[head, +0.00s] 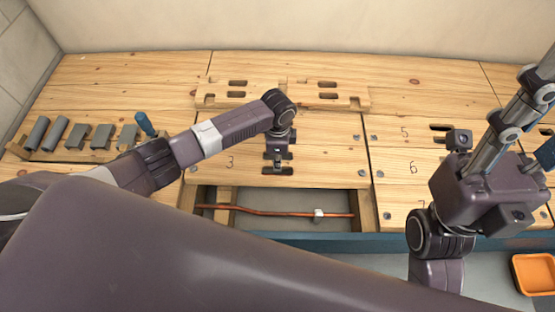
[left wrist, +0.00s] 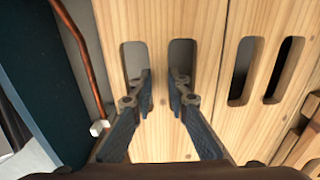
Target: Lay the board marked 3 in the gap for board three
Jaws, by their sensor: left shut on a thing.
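The board marked 3 (head: 231,162) is a pale wooden plank lying flat along the rear side of an open floor gap (head: 270,196). My left gripper (head: 278,166) is over the middle of the board. In the left wrist view its fingers (left wrist: 161,90) go into the board's two slots and are shut on the wood between them. Grey shows through the slots. I cannot tell whether the board rests or is slightly raised. A copper pipe (head: 260,211) with a pale fitting runs in the open gap. My right arm is at the right; its fingertips do not show.
Two notched loose boards (head: 215,101) (head: 345,101) lie at the back. Boards marked 5 (head: 404,132), 6 (head: 413,168) and 7 (head: 420,204) are at the right. A rack with grey pieces (head: 75,137) and a blue-handled tool (head: 145,124) are at the left. An orange tray (head: 535,275) is at lower right.

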